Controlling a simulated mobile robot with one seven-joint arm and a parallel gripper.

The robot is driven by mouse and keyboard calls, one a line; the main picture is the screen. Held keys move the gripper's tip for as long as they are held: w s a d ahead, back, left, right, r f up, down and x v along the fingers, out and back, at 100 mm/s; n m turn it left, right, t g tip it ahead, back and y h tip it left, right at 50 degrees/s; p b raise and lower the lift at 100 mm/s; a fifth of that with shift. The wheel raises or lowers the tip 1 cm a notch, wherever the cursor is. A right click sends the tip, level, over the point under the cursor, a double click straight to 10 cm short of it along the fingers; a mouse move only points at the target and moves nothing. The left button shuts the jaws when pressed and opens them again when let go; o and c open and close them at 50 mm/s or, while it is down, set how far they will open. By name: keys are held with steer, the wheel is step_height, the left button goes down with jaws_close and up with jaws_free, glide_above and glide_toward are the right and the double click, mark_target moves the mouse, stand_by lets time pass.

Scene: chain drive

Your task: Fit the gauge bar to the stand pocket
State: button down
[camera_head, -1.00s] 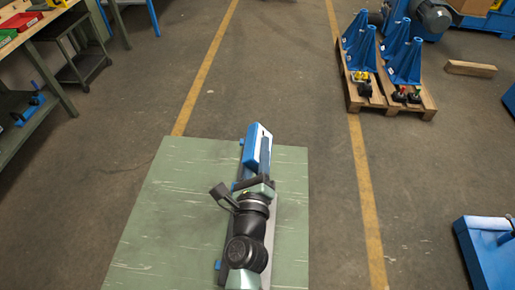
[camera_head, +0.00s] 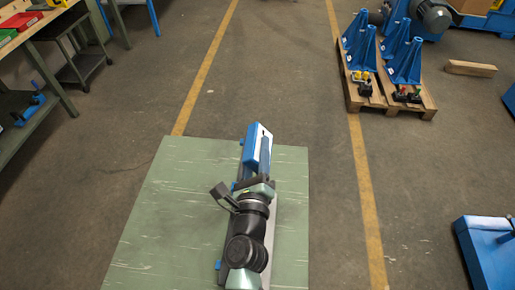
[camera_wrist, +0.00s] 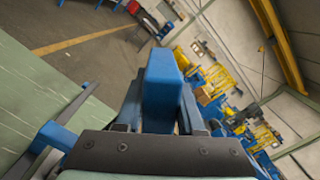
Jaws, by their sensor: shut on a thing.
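A blue bar with a pale side face, which I take to be the gauge bar (camera_head: 251,146), is at the far end of my arm over the green table. My gripper (camera_head: 264,160) is shut on it. In the wrist view the blue bar (camera_wrist: 162,88) stands out between the two fingers of my gripper (camera_wrist: 160,122). A long grey piece with blue lugs (camera_head: 218,265) lies under my arm, mostly hidden; it may be the stand. A blue lug and grey rail (camera_wrist: 58,137) show at left in the wrist view. I cannot see the pocket or whether the bar touches it.
The green table top (camera_head: 165,220) is clear to the left of my arm. A pallet (camera_head: 390,105) with blue brackets stands on the floor at back right. A workbench (camera_head: 30,30) is at the left, and a blue base (camera_head: 485,250) at the lower right.

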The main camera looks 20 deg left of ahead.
steer(key=shift+w+f+b, duration=0.1)
steer(key=shift+f+b, duration=2.5)
steer(key=shift+b, duration=0.35)
steer(key=shift+c, duration=2.4)
jaws_free()
steer(key=shift+o, duration=0.2)
steer(key=shift+s+f, duration=0.2)
steer(key=shift+f, duration=0.4)
steer(key=b+v, duration=0.4)
steer(key=v, duration=0.8)
steer(key=shift+s+d+r, duration=0.15)
steer(key=shift+s+r, duration=0.15)
steer(key=shift+s, duration=0.1)
